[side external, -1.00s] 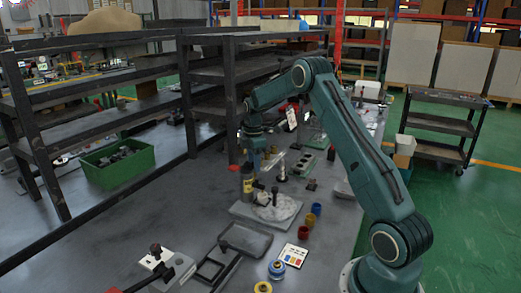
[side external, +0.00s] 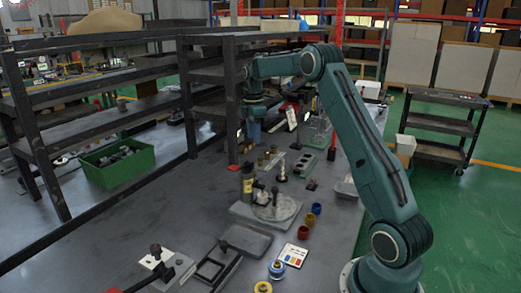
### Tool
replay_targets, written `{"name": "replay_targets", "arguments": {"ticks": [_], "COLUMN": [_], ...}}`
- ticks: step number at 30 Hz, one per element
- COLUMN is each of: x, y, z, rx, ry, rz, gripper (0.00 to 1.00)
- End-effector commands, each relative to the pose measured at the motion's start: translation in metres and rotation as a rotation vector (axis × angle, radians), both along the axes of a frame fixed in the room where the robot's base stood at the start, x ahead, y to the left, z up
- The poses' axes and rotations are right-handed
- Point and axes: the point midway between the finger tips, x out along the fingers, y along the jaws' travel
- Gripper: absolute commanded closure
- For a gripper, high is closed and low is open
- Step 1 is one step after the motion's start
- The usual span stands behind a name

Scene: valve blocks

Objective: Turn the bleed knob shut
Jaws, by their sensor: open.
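My gripper (side external: 254,128) is at the end of the raised arm, small and dark in front of the shelf's right post. It hangs above the back part of the bench, beyond the yellow-and-black bottle; its fingertips are hard to make out, and I see nothing held. A grey plate (side external: 244,213) mid-bench carries a round disc (side external: 280,209) and a small dark upright knob (side external: 275,192). I cannot tell which part is the bleed knob.
The yellow-and-black bottle (side external: 247,184) stands behind the plate. A dark shelf rack (side external: 185,95) stands left of the arm.

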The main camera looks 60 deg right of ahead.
Motion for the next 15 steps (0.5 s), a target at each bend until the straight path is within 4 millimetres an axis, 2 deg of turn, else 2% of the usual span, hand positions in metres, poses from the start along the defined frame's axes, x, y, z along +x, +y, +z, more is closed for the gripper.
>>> {"name": "replay_targets", "arguments": {"ticks": [8,15], "x": [0.0001,0.0003], "y": [-0.0001,-0.0001], "z": [-0.0001,-0.0003], "rx": [-0.001,-0.001], "ry": [-0.001,-0.001], "rz": [-0.015,-0.157], "gripper": [0.59,0.59]}}
